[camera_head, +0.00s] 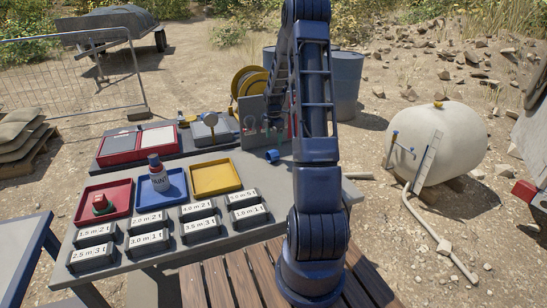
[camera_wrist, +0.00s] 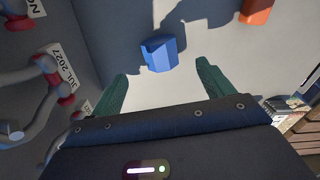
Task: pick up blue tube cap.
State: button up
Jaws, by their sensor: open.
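The blue tube cap (camera_wrist: 157,53) lies on the grey table surface in the wrist view, just beyond my fingertips and roughly between their lines. It appears as a small blue piece (camera_head: 272,156) on the table in the head view, right of the yellow tray. My gripper (camera_wrist: 161,72) has its two green fingers spread, with nothing between them. The cap looks apart from both fingers; the exact height of the fingers above the table is hard to tell. In the head view my arm hides most of the gripper.
An orange piece (camera_wrist: 256,10) lies beyond the cap. Grey and red fittings with date tags (camera_wrist: 68,65) stand close on the left. A red tray (camera_head: 125,187), blue tray (camera_head: 181,177), yellow tray (camera_head: 215,189) and several labelled blocks (camera_head: 149,241) occupy the table's left.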

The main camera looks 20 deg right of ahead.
aim_at(272, 151)
notch_tip(272, 151, down, 6)
jog(key=shift+r, duration=0.25)
jog(key=shift+a+f, duration=0.2)
jog(key=shift+f, duration=1.1)
jog(key=shift+a+f, duration=0.2)
jog(key=shift+f, duration=1.1)
jog(key=c, duration=1.1)
